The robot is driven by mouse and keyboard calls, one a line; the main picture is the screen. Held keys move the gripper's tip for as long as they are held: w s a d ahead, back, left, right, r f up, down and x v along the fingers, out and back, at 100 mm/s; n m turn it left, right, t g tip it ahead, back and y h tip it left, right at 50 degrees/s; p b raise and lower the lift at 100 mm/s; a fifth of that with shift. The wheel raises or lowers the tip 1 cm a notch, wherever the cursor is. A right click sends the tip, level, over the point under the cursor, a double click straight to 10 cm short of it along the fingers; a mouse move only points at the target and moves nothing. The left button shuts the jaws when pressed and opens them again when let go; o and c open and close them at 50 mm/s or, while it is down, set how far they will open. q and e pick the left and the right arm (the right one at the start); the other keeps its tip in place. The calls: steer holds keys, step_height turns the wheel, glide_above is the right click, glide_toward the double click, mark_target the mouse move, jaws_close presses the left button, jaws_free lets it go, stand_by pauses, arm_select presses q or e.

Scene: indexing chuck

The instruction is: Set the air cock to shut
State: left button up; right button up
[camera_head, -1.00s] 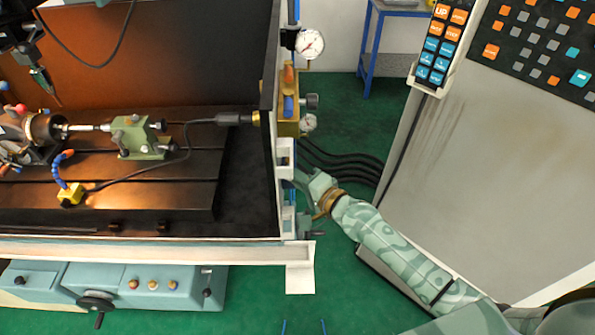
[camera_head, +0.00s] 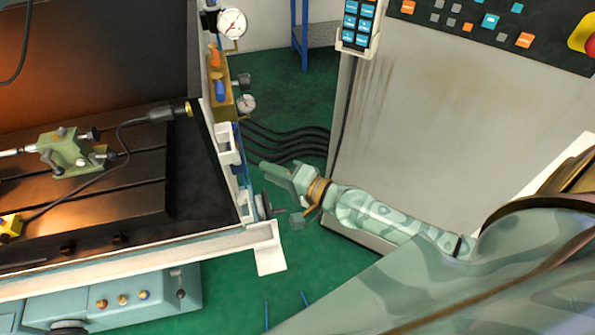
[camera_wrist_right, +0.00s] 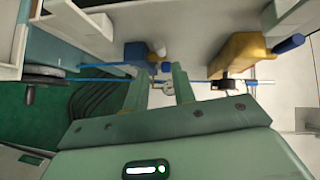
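I cannot tell for sure which fitting is the air cock. A brass valve block (camera_head: 226,100) with an orange and a blue handle is on the machine's right side. A brass block (camera_wrist_right: 238,52) with a blue knob also shows in the right wrist view, beside a blue block (camera_wrist_right: 137,54). A small black fitting (camera_wrist_right: 226,86) sits by the thin blue line below the brass block. My right gripper (camera_head: 277,184) is beside the machine's lower right edge; its fingers (camera_wrist_right: 159,84) stand apart with no object clearly held. My left gripper is out of view.
A gauge (camera_head: 232,24) and a smaller gauge (camera_head: 246,104) stand by the valve block. A dark handwheel (camera_head: 263,205) is close to my right gripper. Black hoses (camera_head: 290,140) run behind it. A grey cabinet (camera_head: 420,140) stands on the right.

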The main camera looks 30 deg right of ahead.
steer(key=v, duration=0.7)
steer(key=shift+s+b, duration=0.2)
steer(key=shift+b, duration=0.25)
steer(key=shift+d, duration=0.1)
